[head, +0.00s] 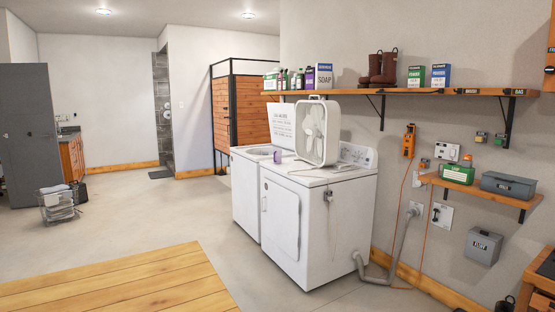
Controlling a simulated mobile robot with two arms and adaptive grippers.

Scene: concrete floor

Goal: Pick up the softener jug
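A purple bottle (309,78) also stands on the long wall shelf (430,92), next to a white and blue soap box (323,76); I cannot tell which of the two is the jug. Neither of my grippers is in view.
A white box fan (318,132) stands on the dryer (318,220). Boots (383,69) and boxes share the long shelf. A wire basket (58,205) sits on the floor at left. A wooden surface (115,280) fills the lower left. Concrete floor (150,210) before the washer is clear.

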